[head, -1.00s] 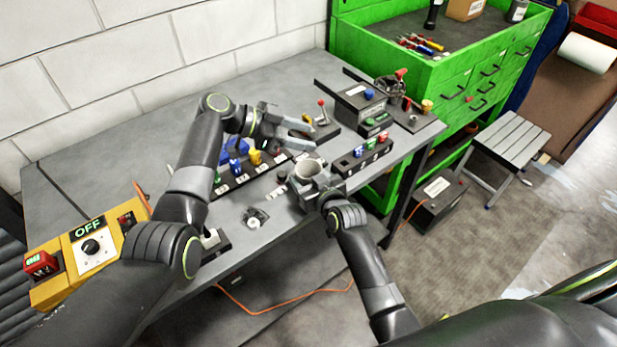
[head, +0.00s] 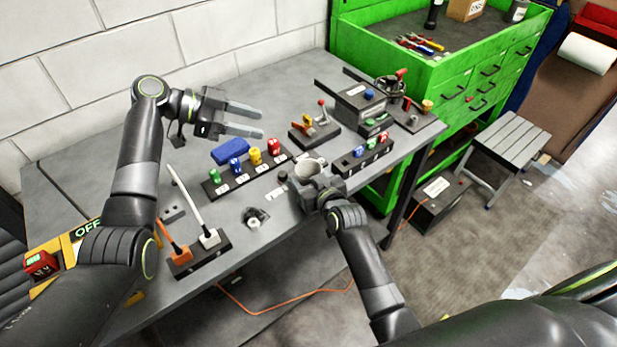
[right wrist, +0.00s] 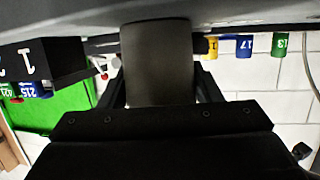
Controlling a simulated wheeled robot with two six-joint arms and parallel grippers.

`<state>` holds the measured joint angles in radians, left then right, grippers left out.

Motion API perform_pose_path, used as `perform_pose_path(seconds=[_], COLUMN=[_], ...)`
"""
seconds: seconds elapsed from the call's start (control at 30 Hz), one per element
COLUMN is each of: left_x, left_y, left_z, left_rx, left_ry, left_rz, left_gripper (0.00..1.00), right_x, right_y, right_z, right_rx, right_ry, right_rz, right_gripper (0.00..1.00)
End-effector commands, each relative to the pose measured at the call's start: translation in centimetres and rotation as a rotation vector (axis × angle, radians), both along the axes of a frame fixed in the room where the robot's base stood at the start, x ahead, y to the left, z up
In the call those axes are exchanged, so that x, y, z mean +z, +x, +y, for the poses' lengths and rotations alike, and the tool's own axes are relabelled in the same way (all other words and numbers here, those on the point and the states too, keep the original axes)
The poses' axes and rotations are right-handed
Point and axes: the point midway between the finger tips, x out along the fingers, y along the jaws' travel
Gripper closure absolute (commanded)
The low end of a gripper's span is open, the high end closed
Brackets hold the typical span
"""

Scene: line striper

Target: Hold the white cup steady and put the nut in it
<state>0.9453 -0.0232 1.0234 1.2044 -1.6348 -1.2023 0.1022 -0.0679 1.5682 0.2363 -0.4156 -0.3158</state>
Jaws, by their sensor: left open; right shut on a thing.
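The white cup (head: 311,167) looks pale grey and stands upright near the front edge of the bench. My right gripper (head: 316,186) is shut on the cup's side. In the right wrist view the cup (right wrist: 157,65) fills the space between the two fingers. My left gripper (head: 262,122) is open and empty, in the air above the back of the bench, up and left of the cup. I cannot make out the nut for certain. The inside of the cup is too small to read. A small dark piece (head: 282,176) lies just left of the cup.
A numbered rack with coloured pieces (head: 245,174) and a blue block (head: 231,151) lie left of the cup. A second rack (head: 362,158) and a lever box (head: 315,137) stand right and behind. A plug strip (head: 200,256) sits at the front left.

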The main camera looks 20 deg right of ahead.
Motion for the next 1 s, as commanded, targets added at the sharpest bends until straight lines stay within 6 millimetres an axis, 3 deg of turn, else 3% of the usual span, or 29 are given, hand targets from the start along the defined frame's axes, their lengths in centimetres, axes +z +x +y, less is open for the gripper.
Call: perform_pose_path(seconds=[0.17, 0.2, 0.4, 0.77, 1.0], left_x=[0.0, 0.0, 0.0, 0.0, 0.0], left_y=[0.0, 0.0, 0.0, 0.0, 0.0], left_z=[0.0, 0.0, 0.0, -0.1, -0.1], left_rx=[0.000, 0.000, 0.000, 0.000, 0.000], left_ry=[0.000, 0.000, 0.000, 0.000, 0.000], left_rz=[0.000, 0.000, 0.000, 0.000, 0.000], left_gripper=[0.52, 0.52, 0.52, 0.52, 0.52], right_x=[0.0, 0.0, 0.0, 0.1, 1.0], right_y=[0.0, 0.0, 0.0, -0.5, -3.6], right_z=[0.0, 0.0, 0.0, -0.1, -0.6], right_rx=[0.000, 0.000, 0.000, -0.001, -0.003], right_ry=[0.000, 0.000, 0.000, 0.000, 0.001], right_rz=[0.000, 0.000, 0.000, 0.000, 0.001], right_gripper=[0.64, 0.39, 0.17, 0.17, 0.17])
